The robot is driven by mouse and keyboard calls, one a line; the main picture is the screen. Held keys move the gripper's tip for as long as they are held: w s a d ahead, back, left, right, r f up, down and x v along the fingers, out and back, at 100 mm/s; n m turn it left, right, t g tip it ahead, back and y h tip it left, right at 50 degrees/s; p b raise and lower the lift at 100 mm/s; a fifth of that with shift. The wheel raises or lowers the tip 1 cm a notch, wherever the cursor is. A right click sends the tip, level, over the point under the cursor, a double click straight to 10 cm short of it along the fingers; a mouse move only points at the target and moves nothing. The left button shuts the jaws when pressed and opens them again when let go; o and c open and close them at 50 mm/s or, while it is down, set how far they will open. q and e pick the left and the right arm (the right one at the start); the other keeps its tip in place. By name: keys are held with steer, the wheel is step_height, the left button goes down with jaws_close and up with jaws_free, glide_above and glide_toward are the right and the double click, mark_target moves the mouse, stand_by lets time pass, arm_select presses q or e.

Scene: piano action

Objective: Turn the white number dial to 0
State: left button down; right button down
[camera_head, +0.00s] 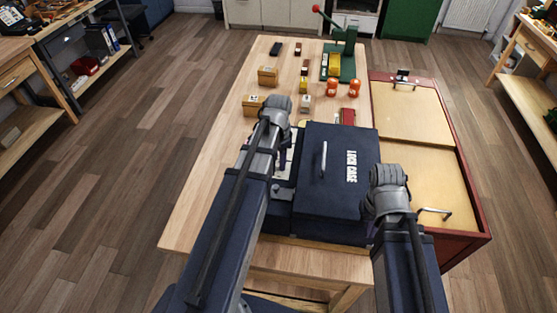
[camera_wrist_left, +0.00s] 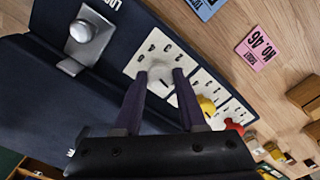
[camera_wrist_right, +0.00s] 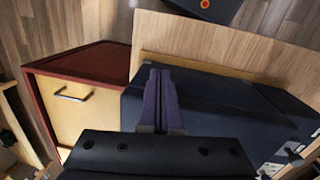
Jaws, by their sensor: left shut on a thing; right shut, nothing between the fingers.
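The white number dial (camera_wrist_left: 161,71) sits on a white number plate (camera_wrist_left: 150,49) on the dark blue lock case panel in the left wrist view. My left gripper (camera_wrist_left: 164,76) is shut on the dial, with one finger on each side. The dial's pointing direction is hard to read, as the fingers cover part of it. The lock case (camera_head: 345,155) stands on the table in the head view, with its lid shut. My right gripper (camera_wrist_right: 160,72) is shut and empty, beside the case's right side in the head view.
A yellow dial (camera_wrist_left: 207,105) and a red dial (camera_wrist_left: 233,126) sit on neighbouring plates. A metal knob (camera_wrist_left: 83,31) is on the panel too. A red-edged cabinet with handles (camera_head: 433,213) adjoins the table. Small blocks and a green press (camera_head: 341,65) stand farther back.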

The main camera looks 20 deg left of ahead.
stand_by(0.4)
arm_select(q)
steer(key=shift+c, duration=2.3)
jaws_free()
steer(key=shift+r, duration=0.1)
step_height(320, 180, up, 8)
steer(key=p, duration=0.8)
steer(key=shift+f, duration=0.2)
